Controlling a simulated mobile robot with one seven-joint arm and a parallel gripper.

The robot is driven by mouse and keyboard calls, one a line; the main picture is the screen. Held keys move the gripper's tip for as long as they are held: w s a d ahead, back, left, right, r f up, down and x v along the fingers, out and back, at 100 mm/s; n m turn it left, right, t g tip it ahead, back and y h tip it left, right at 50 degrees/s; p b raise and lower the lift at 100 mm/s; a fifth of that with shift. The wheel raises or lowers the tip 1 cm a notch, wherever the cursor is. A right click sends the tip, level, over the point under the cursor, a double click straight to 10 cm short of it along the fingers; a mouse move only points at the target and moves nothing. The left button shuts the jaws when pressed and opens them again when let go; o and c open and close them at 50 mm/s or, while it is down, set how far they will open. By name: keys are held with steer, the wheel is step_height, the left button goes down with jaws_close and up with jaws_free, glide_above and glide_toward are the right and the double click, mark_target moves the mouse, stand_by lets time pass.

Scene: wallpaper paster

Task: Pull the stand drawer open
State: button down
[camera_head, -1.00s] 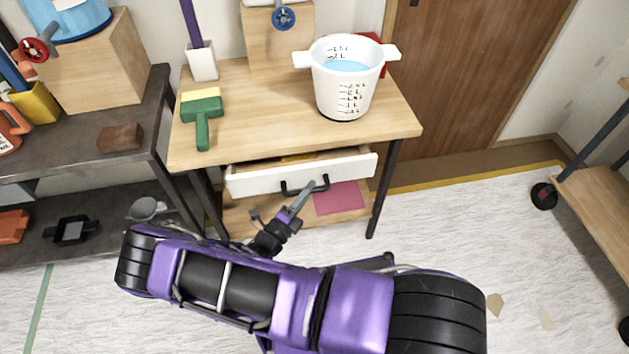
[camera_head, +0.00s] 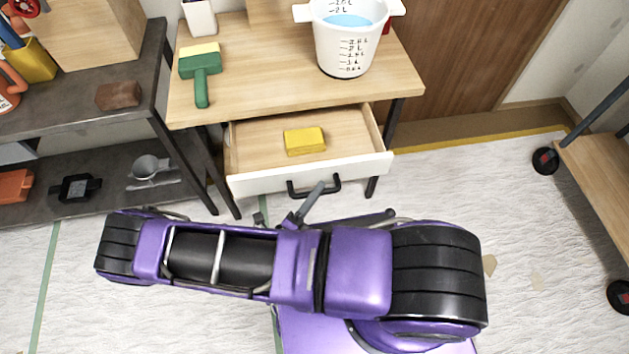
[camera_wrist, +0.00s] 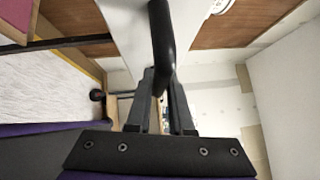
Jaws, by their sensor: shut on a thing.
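The stand (camera_head: 290,75) is a wooden table with dark legs. Its white-fronted drawer (camera_head: 355,173) stands well out from under the top, and its wooden inside shows. A yellow block (camera_head: 304,141) lies in the drawer. The black bar handle (camera_head: 297,192) is on the drawer front. My gripper (camera_head: 313,200) reaches the handle from the front, partly hidden by my arm. In the wrist view my gripper (camera_wrist: 160,90) has its fingers shut around the black handle (camera_wrist: 161,40), next to the white drawer front (camera_wrist: 128,30).
A white measuring bucket (camera_head: 347,50) and a green brush (camera_head: 201,75) are on the stand top. A dark shelf (camera_head: 70,120) stands close on the left. A wheeled wooden rack (camera_head: 605,170) is at the right. The floor in front of the drawer is partly covered by my arm.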

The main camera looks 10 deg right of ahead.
steer(key=shift+s, duration=0.15)
steer(key=c, duration=0.8)
jaws_free()
steer(key=shift+a, duration=0.1)
steer(key=b+v, duration=0.2)
steer(key=v, duration=1.5)
steer(key=shift+s, duration=0.2)
steer(key=shift+f, duration=0.1)
